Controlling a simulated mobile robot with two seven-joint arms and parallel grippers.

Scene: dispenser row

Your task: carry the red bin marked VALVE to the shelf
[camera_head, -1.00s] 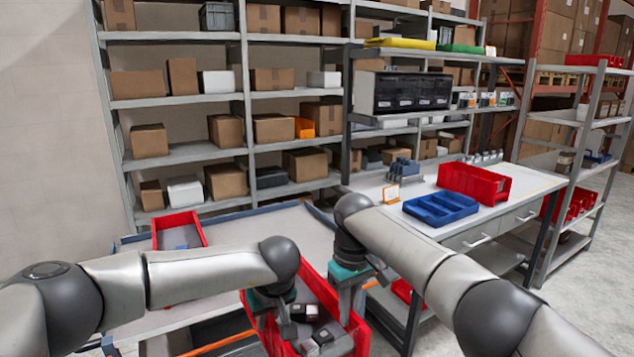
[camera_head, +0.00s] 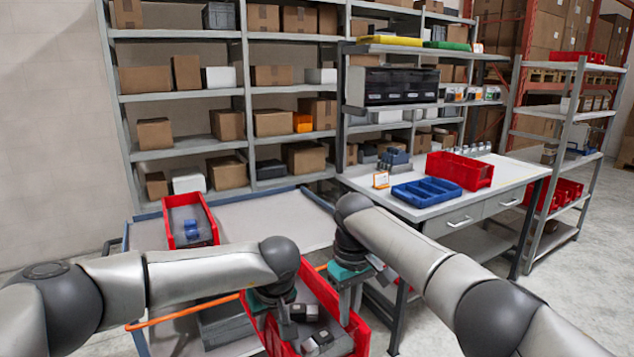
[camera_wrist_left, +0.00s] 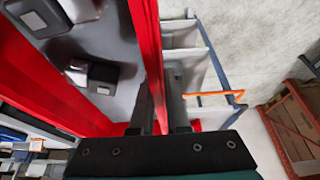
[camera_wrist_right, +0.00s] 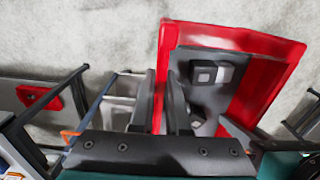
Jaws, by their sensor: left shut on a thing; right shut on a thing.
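A red bin (camera_head: 361,334) is held between my two grippers in front of me, off the cart. Several small dark boxes with light labels (camera_head: 322,338) lie in it. No VALVE marking is readable on it. My left gripper (camera_head: 290,322) is shut on one side wall; the wall shows between its fingers in the left wrist view (camera_wrist_left: 160,112). My right gripper (camera_head: 350,300) is shut on the opposite wall, also seen in the right wrist view (camera_wrist_right: 163,102). A grey metal shelf unit (camera_head: 560,137) stands at the right, with red bins on lower and top levels.
A cart (camera_head: 265,220) with an orange handle (camera_head: 190,312) stands just beyond the held bin, carrying another red bin (camera_head: 208,215) with blue items. A workbench (camera_head: 400,218) holds a blue tray (camera_head: 427,192) and a red bin (camera_head: 460,170). Floor is open at the right.

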